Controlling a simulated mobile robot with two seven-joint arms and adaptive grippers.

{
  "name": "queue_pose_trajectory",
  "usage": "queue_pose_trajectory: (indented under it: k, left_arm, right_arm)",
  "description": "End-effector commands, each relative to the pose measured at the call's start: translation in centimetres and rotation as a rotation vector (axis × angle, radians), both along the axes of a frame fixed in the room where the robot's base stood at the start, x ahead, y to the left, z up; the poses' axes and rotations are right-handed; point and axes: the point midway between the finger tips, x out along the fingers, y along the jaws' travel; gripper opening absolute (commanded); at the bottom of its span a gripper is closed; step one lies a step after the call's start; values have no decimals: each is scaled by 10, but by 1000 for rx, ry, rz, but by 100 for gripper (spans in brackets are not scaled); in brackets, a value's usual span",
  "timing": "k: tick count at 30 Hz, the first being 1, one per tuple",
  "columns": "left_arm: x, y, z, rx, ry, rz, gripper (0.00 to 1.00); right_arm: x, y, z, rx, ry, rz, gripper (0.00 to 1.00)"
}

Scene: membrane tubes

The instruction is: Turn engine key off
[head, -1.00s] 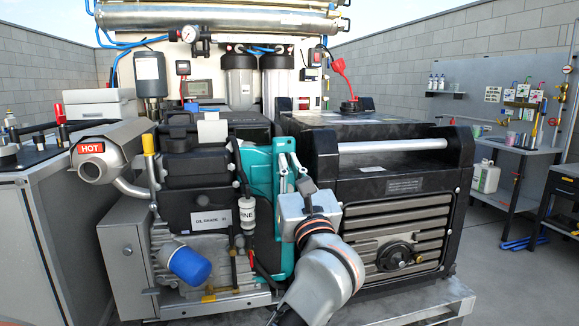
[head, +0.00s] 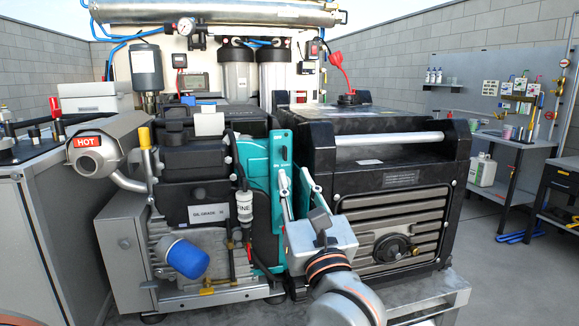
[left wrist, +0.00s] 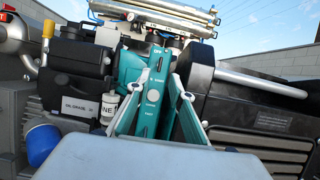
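A teal engine panel (head: 259,170) stands upright between the black engine block and the black generator housing. In the left wrist view the teal panel (left wrist: 130,68) carries an OFF label (left wrist: 158,52) near its top and more small white markings below. A small dark spot shows under the OFF label, but I cannot tell whether it is the key. My left gripper (head: 294,180) is open and empty in front of the panel's right edge, pointing up and towards it. In the left wrist view its fingers (left wrist: 158,90) stand apart on either side of the panel's marked strip. My right gripper is not in view.
The black generator housing (head: 400,170) with a silver bar stands right of the gripper. A HOT-marked exhaust (head: 95,155), a blue filter (head: 183,258) and a white bottle-like cylinder (head: 245,208) lie to the left. A workbench (head: 520,142) stands at far right.

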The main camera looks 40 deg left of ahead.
Motion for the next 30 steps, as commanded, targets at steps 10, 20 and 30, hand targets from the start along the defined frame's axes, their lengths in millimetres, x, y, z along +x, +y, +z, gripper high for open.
queue_pose_trajectory:
  k: [10, 20, 30]
  left_arm:
    - [-25, -30, -16, -1, 0, 0, 22]
    - [-26, -31, -17, -1, -1, 1, 22]
    - [-29, -30, -16, 55, 18, 27, 22]
  right_arm:
    - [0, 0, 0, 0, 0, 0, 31]
    - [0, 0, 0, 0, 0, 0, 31]
    - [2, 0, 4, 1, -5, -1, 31]
